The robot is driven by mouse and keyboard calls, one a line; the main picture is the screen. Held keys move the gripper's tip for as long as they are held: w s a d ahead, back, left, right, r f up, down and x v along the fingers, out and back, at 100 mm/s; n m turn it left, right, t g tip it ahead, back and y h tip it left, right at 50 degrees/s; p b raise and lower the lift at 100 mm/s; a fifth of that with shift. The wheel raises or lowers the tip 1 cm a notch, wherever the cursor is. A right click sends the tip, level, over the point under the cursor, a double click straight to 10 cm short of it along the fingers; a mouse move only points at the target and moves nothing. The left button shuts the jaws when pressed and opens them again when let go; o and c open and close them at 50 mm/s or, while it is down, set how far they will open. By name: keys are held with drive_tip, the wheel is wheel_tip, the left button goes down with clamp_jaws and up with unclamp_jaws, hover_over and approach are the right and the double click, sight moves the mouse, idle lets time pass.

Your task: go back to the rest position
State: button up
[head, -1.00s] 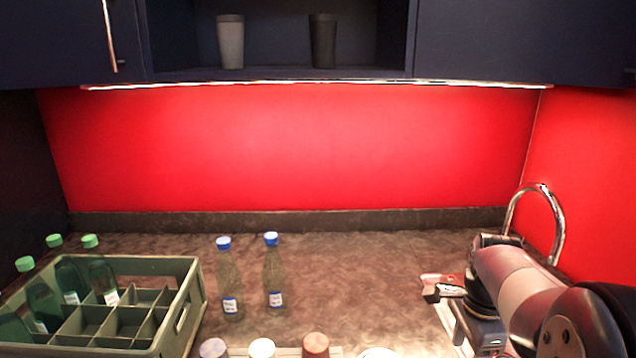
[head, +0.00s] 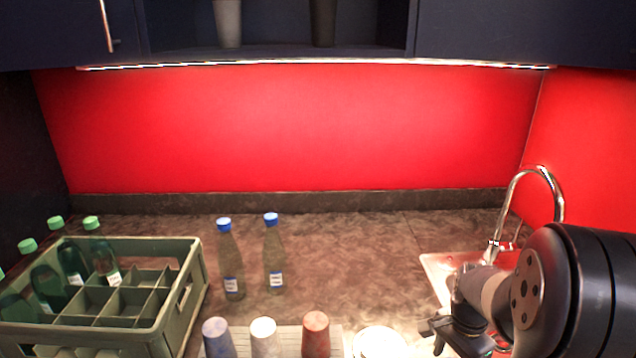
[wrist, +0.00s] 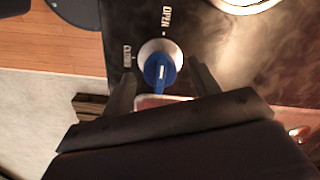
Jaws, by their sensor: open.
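My gripper (head: 437,335) is at the lower right of the head view, above the counter near the sink. In the wrist view its two fingers (wrist: 160,72) are apart with nothing held between them. A blue knob on a white round base (wrist: 161,73) shows between and beyond the fingers, beside lettering that reads "OPEN"; I cannot tell how far off it is. My arm fills the right side of the head view and hides part of the sink (head: 442,262).
A green crate (head: 190,290) with several green-capped bottles stands at left. Two blue-capped bottles (head: 231,275) (head: 274,265) stand mid-counter. Three cups (head: 219,338) (head: 264,338) (head: 315,335) stand in front, next to a bright round item (head: 380,343). A tap (head: 560,200) rises behind my arm. The back counter is clear.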

drive_tip(key=n, duration=0.7)
drive_tip(key=shift+n+p, duration=0.3)
drive_tip(key=shift+n, duration=0.1)
drive_tip(key=n, duration=0.5)
drive_tip(key=shift+r, duration=1.15)
drive_tip(key=shift+a+r, duration=0.1)
